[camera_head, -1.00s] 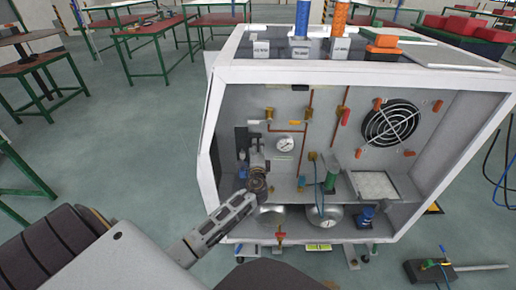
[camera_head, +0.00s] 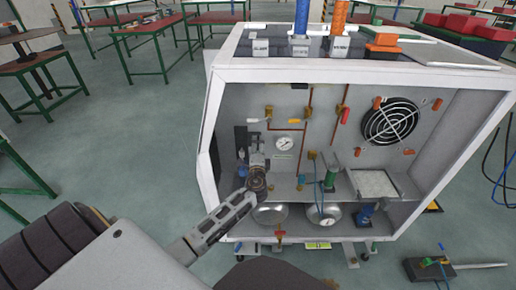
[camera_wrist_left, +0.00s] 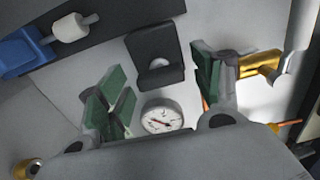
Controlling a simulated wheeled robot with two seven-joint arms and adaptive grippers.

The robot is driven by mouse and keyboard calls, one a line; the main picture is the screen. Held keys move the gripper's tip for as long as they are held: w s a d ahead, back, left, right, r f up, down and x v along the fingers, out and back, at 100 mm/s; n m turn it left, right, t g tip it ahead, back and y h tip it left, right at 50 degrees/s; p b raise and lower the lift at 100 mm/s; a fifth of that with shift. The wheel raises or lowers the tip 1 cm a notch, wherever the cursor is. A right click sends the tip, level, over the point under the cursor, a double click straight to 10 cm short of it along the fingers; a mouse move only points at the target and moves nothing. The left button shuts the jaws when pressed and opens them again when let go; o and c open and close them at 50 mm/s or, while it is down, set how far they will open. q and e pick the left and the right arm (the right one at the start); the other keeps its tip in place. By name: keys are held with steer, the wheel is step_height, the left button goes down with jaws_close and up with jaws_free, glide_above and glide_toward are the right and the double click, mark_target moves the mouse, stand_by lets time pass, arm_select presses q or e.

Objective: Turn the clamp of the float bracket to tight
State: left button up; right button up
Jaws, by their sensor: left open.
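My left gripper (camera_head: 257,158) is inside the open cabinet, in front of its back wall at the left. In the left wrist view its two green-padded fingers (camera_wrist_left: 157,88) are apart with nothing held between them. A black bracket (camera_wrist_left: 155,48) with a small round grey part shows beyond and between the fingers; it appears as a dark upright piece (camera_head: 240,138) in the head view. I cannot tell for sure whether it is the float bracket, nor how its clamp is set. My right gripper is in neither view.
A round gauge (camera_wrist_left: 162,117) lies close below the bracket in the wrist view; it also shows on the back wall (camera_head: 284,143). Brass valves (camera_head: 268,112), a fan (camera_head: 390,122) and a green fitting (camera_head: 331,178) are to the right. The cabinet's white left frame (camera_head: 207,150) stands beside my arm.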

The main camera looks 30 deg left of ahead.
arm_select(q)
steer(key=shift+s, duration=0.1)
steer(key=v, duration=1.2)
stand_by(0.4)
steer(key=shift+f, duration=0.1)
stand_by(0.4)
